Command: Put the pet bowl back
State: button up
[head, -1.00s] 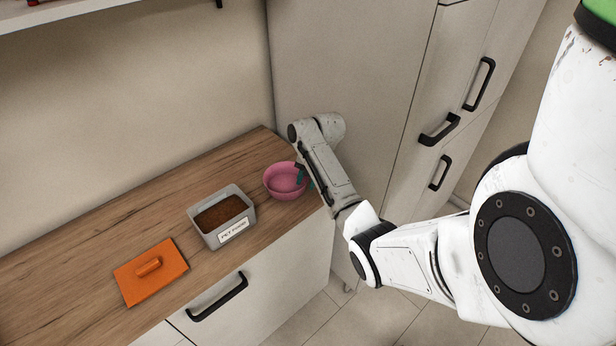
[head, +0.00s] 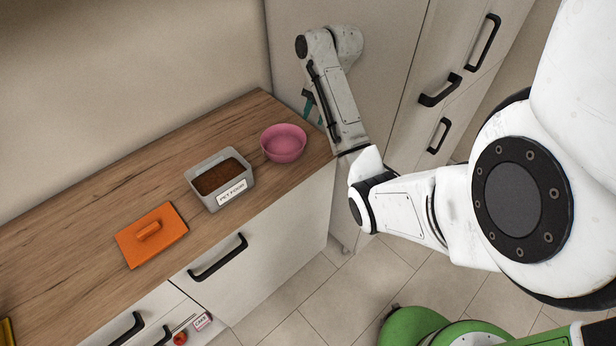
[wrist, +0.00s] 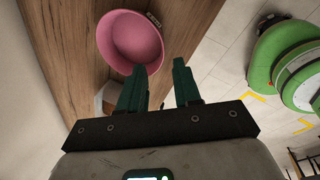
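The pink pet bowl (head: 284,143) stands on the wooden counter near its right end, to the right of the pet food tub. In the wrist view the bowl (wrist: 131,42) appears above the left finger and looks empty, with a small dark label on its rim. My gripper (wrist: 158,75) is open, its two teal fingers apart with nothing between them. In the head view my gripper (head: 309,104) is mostly hidden behind my arm, above and behind the bowl and apart from it.
A grey tub (head: 222,181) of brown pet food stands open on the counter (head: 110,200). An orange lid (head: 152,236) with a handle lies left of it. A drawer at lower left is partly open with small items. Tall cabinets (head: 455,70) stand at the right.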

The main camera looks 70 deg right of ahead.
jog(key=w+a+f+m, duration=0.1)
jog(key=a+f, duration=0.1)
jog(key=a, duration=0.2)
jog(key=w+a+f+m, duration=0.2)
jog(key=a, duration=0.3)
jog(key=w+a+f+m, duration=0.1)
jog(key=w+a+f, duration=0.1)
jog(key=a, duration=0.2)
jog(key=shift+w+a+f+y, duration=0.1)
jog(key=shift+a+y, duration=0.1)
jog(key=shift+y, duration=0.2)
jog(key=s+a+f+m, duration=0.2)
jog(key=a+m, duration=0.1)
jog(key=a, duration=0.3)
jog(key=s+a+f+m+g, duration=0.1)
jog(key=a+f+m, duration=0.15)
jog(key=a, duration=0.35)
jog(key=s+a+f+m, duration=0.1)
jog(key=s+a+m, duration=0.1)
jog(key=a+m, duration=0.35)
jog(key=s+a+m+g+h, duration=0.1)
jog(key=s+a+m, duration=0.2)
jog(key=s+a, duration=0.3)
jog(key=shift+s+f+m, duration=0.15)
jog(key=shift+s+m, duration=0.25)
jog(key=shift+s, duration=0.5)
